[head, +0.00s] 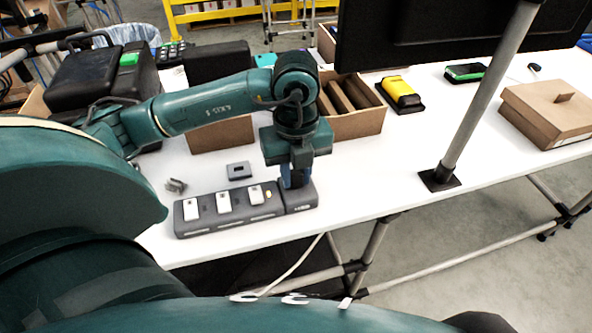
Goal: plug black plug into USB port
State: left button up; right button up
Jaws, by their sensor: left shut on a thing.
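A dark grey hub (245,214) lies near the front edge of the white table, with several white plugs or modules (223,203) along its top. My left gripper (294,183) points down over the right end of the hub, shut on a small dark thing that appears to be the black plug. The gripper hides most of that thing, and I cannot tell whether it touches or sits in a USB port. No open port shows clearly. My right gripper is not in view.
A small grey block (239,171) and a grey clip (176,186) lie behind the hub. Open cartons (352,122), a yellow-black device (400,95) and a closed carton (548,112) stand farther back. A grey post (478,105) rises from the table at right.

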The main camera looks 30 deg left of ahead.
pick_arm(q)
jog(key=o, duration=1)
notch_tip(320, 180, up, 13)
jog(key=p, duration=0.2)
dwell(0.4)
